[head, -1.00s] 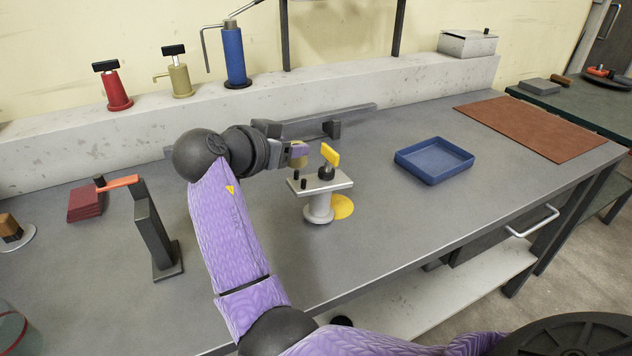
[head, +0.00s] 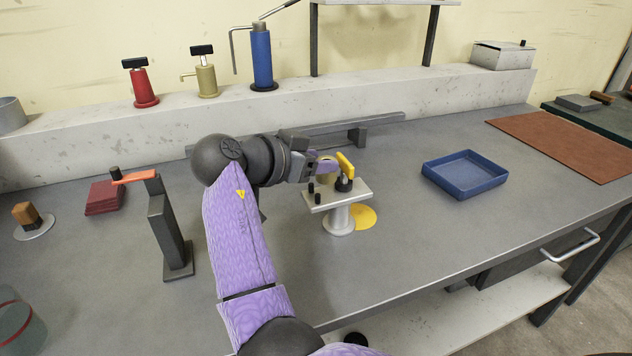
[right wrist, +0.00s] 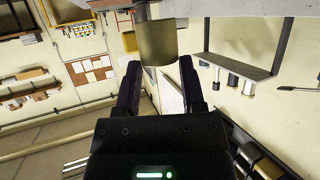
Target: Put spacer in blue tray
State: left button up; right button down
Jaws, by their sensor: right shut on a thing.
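The spacer appears to be a brass-coloured cylinder (right wrist: 157,43) in the right wrist view; it also shows in small part in the head view (head: 326,178). My right gripper (head: 326,169) is shut on it at the metal stand (head: 360,190), just left of the stand's yellow knob (head: 346,162). In the right wrist view my right gripper's fingers (right wrist: 160,75) are on either side of the cylinder. Whether the spacer touches the stand's plate I cannot tell. The blue tray (head: 482,188) lies empty to the right. My left gripper is not in view.
A yellow disc (head: 364,217) lies beside the stand's foot. A dark post with an orange arm (head: 172,235) stands at left, near red plates (head: 104,198). A dark rail (head: 300,130) lies behind. The bench is clear between stand and tray.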

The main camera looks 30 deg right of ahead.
aim_at(318, 178)
notch_tip(318, 178, down, 4)
jog(key=shift+w+r+b, duration=0.1)
jog(key=shift+r+b, duration=0.1)
jog(key=shift+b, duration=0.15)
jog(key=shift+r, duration=0.15)
jog(key=shift+c, duration=0.9)
grip_release()
